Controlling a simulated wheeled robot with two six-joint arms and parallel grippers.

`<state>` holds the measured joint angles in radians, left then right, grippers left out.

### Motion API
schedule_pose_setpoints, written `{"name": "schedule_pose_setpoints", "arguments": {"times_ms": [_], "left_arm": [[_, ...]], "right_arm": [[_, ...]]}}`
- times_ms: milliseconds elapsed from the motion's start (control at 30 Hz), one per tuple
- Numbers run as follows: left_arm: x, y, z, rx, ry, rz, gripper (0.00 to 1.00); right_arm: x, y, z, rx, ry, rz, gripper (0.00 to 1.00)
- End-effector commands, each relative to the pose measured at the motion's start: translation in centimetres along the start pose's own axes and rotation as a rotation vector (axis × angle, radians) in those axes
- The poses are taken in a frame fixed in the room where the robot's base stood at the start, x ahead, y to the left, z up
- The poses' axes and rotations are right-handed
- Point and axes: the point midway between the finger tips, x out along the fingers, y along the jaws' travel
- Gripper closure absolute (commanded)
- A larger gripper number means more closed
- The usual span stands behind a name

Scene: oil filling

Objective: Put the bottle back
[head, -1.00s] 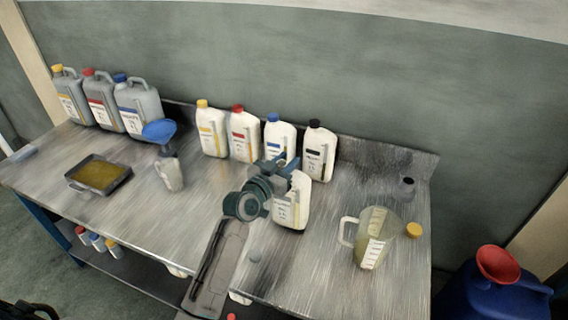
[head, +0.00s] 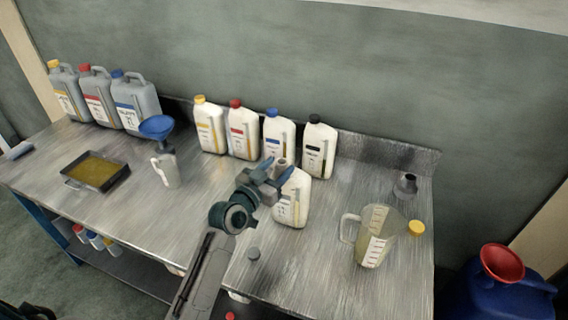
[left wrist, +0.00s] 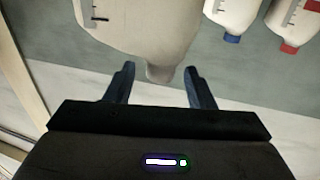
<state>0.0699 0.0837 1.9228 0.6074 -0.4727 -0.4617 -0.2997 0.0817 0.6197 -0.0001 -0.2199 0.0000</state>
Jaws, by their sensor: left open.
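A white bottle (head: 291,204) without a cap stands upright on the metal bench, in front of the row of capped white bottles. My left gripper (head: 277,172) is open at its top, with one finger on each side of the neck. In the left wrist view the bottle (left wrist: 145,25) appears upside down, its neck (left wrist: 160,73) between the spread fingertips (left wrist: 160,75). I cannot tell whether a finger touches the neck. My right gripper is not in view.
White bottles with yellow, red, blue (head: 279,138) and black (head: 318,150) caps stand along the back. A measuring jug (head: 374,238) and a yellow cap (head: 416,228) are at the right. A blue funnel (head: 157,127), a tray (head: 108,184) and grey canisters (head: 135,105) are at the left.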

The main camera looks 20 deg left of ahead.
Motion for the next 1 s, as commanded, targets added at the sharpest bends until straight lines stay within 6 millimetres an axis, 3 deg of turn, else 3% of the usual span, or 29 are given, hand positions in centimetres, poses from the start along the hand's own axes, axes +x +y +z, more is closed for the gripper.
{"name": "schedule_pose_setpoints", "arguments": {"times_ms": [200, 400, 1000], "left_arm": [[-4.8, 0.0, 0.3, 0.004, -0.001, 0.000, 0.51], [-7.3, 0.0, 0.1, 0.003, -0.001, 0.000, 0.51], [-7.9, 0.0, 0.0, 0.000, 0.000, 0.000, 0.51]], "right_arm": [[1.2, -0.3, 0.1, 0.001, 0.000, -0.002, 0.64], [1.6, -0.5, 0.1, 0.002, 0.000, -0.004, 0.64], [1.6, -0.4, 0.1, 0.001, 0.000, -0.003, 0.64]]}}
